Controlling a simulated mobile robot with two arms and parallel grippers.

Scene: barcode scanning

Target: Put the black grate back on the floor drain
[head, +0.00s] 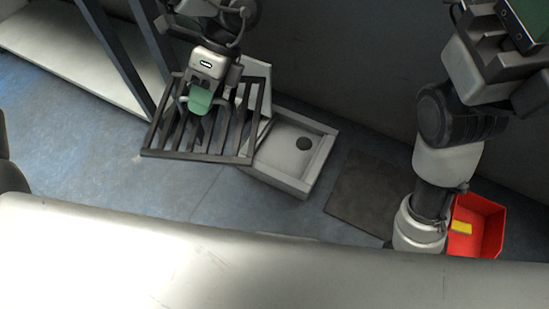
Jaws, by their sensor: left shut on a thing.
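The black grate (249,143) is a square frame with parallel bars. It is held in the air left of and partly over the floor drain. My left gripper (199,101) is shut on the grate near its middle; a green part shows at the gripper. The floor drain (283,150) is a pale square basin with a raised rim and a dark round hole. Its left side is hidden by the grate. My right arm comes down at the right, and its gripper is not visible.
A red bin (489,226) with a yellow thing (460,228) in it stands at the lower right. A dark flat mat or plate (365,194) lies on the floor right of the drain. Dark posts (122,60) and a pale shelf (60,50) are at the upper left. A pale surface (150,255) crosses the front.

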